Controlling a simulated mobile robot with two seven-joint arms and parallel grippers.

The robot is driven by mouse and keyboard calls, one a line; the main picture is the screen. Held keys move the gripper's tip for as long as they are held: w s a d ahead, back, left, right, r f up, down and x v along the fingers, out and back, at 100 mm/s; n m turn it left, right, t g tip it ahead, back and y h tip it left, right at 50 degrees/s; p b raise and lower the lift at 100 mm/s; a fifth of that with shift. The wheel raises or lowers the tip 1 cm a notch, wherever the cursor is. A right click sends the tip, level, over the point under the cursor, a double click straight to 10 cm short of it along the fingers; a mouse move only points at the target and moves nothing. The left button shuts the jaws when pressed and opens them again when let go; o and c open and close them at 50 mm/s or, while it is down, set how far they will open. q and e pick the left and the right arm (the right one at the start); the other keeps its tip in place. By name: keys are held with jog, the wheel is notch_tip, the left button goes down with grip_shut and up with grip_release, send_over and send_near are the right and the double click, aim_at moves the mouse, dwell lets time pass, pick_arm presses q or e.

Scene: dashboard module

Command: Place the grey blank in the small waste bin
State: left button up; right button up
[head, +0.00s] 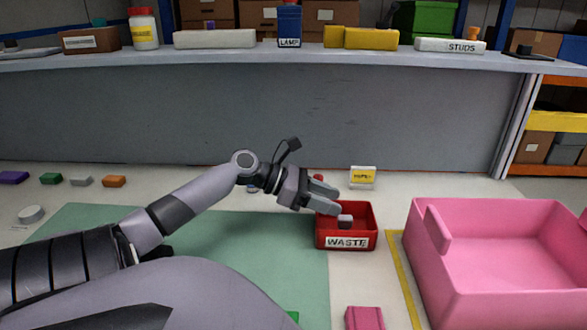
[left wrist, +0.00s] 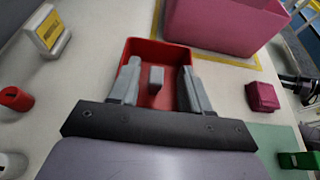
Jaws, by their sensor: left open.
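The waste bin (head: 346,241) is a small red open box with a WASTE label, on the table at the edge of the green mat. In the left wrist view the bin (left wrist: 182,54) lies beyond my fingertips. A small grey blank (head: 345,221) is within the bin's outline. In the left wrist view the blank (left wrist: 156,79) shows between my fingers, apart from both; whether it rests on the bin floor is unclear. My left gripper (head: 328,198) is open over the bin's left side. A dark jointed part (left wrist: 300,86), perhaps my right gripper, shows at the right edge.
A large pink tray (head: 450,290) stands right of the bin, past a yellow line. A pink block (head: 364,318) lies in front. A yellow-and-white labelled box (head: 362,178) stands behind the bin. Another grey block (head: 81,181) lies among coloured blocks at left.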

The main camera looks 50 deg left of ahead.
pick_arm(q)
jog(key=v, duration=0.9)
jog(key=shift+p, duration=0.35)
jog(key=shift+s, duration=0.15)
